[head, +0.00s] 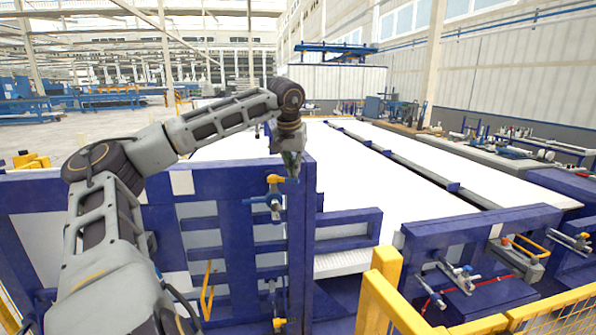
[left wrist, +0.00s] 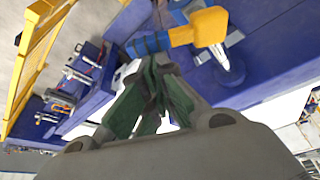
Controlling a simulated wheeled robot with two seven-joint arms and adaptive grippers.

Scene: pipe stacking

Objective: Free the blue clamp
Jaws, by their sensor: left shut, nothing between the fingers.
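A clamp with a blue-grey body (head: 265,201) and an orange-yellow end (head: 275,179) sits on the upright blue frame in the head view. In the left wrist view its orange end (left wrist: 210,27) and a blue band (left wrist: 150,44) are just beyond my fingertips. My left gripper (head: 291,172) hangs down beside the orange end, close to it. Its green fingers (left wrist: 157,65) are shut and empty. I cannot tell whether they touch the clamp. The frame partly hides how the clamp is fixed. My right gripper is not in view.
The blue frame (head: 305,210) stands under my left gripper. Another orange-ended clamp part (head: 279,323) is low on it. A yellow railing (head: 384,290) stands at front right. More clamps (head: 460,275) are on the right-hand blue stand. A wide white surface (head: 370,190) lies behind.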

